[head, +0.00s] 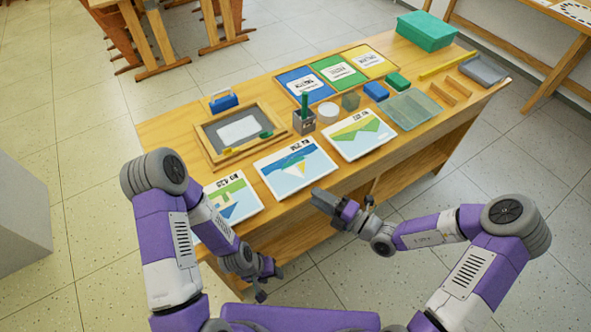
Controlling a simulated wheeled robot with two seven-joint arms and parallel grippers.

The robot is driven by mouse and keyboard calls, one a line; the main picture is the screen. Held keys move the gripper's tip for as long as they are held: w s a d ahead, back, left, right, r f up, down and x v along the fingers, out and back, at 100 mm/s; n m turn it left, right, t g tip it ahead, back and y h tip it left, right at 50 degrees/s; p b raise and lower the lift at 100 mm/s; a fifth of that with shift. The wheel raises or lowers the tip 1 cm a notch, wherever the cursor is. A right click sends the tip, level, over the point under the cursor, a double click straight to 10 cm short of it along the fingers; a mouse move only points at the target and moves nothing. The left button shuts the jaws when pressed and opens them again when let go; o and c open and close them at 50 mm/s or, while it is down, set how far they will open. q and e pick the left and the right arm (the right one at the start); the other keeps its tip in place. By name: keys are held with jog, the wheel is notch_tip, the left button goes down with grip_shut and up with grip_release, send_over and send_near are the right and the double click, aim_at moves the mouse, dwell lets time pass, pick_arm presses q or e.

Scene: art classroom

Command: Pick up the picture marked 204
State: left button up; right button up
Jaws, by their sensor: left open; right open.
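Three pictures lie flat along the table's front edge, each with a printed mark too small to read surely, so I cannot tell which is 204. The left picture (234,205) is blue and green and partly hidden by my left arm. The right picture (358,135) shows green and yellow hills. My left gripper (268,283) is open and empty, in front of the table below the left picture. My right gripper (345,203) is open and empty at the table's front edge, near the middle picture's lower right corner.
Behind the pictures are a framed tray (205,150), a pen holder (303,121), a white round item (328,112), coloured folders (338,72), a clear tray (410,111) and a green box (426,31). A grey block (22,215) stands at the left.

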aim_at(302, 182)
jog(key=x, duration=0.2)
jog(key=b+x, duration=0.1)
jog(key=x, duration=0.1)
jog(key=w+b+x, duration=0.1)
jog(key=x, duration=0.1)
jog(key=shift+w+r, duration=0.1)
jog(key=shift+w, duration=0.05)
jog(key=shift+w+a+r+b, duration=0.1)
jog(key=shift+w+a+b, duration=0.05)
jog(key=shift+b, duration=0.15)
jog(key=shift+c, duration=0.3)
grip_shut()
